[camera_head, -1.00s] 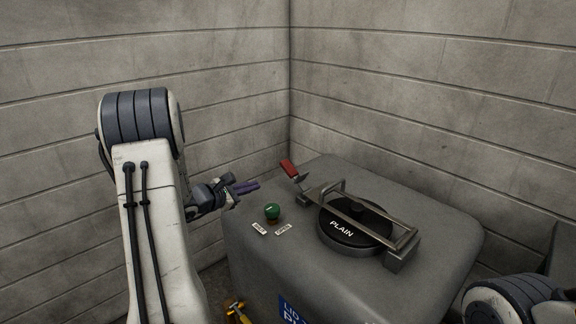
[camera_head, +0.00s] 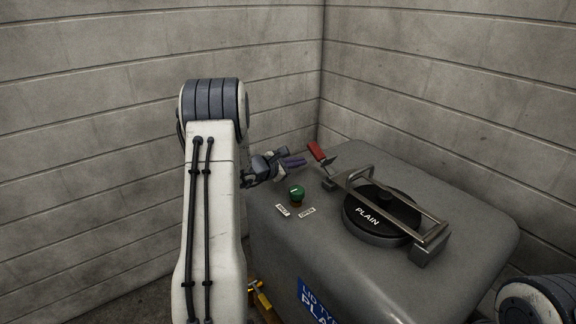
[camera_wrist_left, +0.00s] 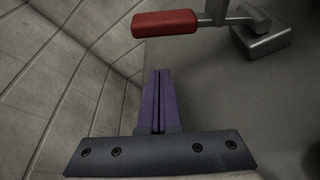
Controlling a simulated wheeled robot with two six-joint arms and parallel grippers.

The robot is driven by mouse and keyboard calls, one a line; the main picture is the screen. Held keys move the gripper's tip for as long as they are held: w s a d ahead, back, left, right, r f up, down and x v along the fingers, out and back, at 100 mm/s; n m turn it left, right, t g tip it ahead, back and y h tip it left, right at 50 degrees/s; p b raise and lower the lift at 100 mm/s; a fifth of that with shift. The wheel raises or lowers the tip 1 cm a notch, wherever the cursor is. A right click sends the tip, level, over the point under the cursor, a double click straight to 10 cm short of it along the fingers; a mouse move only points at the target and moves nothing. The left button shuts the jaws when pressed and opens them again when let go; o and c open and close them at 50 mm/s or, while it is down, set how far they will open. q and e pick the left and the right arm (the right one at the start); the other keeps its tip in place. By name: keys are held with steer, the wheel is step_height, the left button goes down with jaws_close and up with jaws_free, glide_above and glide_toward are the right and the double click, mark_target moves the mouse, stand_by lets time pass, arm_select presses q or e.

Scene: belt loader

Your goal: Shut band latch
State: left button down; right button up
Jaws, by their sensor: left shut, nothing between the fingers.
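The band latch has a red-handled lever (camera_head: 316,151) that stands tilted up at the back left end of a metal band (camera_head: 396,204). The band crosses over a round black lid (camera_head: 369,215) marked PLAIN, on top of a grey box. My left gripper (camera_head: 303,162) is shut and empty, with its purple fingers just left of the red handle. In the left wrist view the fingers (camera_wrist_left: 158,75) point toward the red handle (camera_wrist_left: 165,23), which lies crosswise beyond the tips. A gap shows between them. My right gripper is not in view.
The grey box (camera_head: 456,184) stands in a corner of block walls (camera_head: 200,40). A green knob (camera_head: 297,192) with two small labels, one reading OPEN, sits near its left edge. A blue sign (camera_head: 314,299) is on its front. A yellow object (camera_head: 260,297) is below left.

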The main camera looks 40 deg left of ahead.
mark_target(322, 159)
arm_select(q)
steer(key=shift+x, duration=1.1)
steer(key=r, duration=0.1)
steer(key=s+d+r, duration=0.1)
steer(key=shift+d+r, duration=0.1)
steer(key=shift+r, duration=0.25)
steer(key=shift+d+r, duration=0.3)
steer(key=shift+r, duration=0.15)
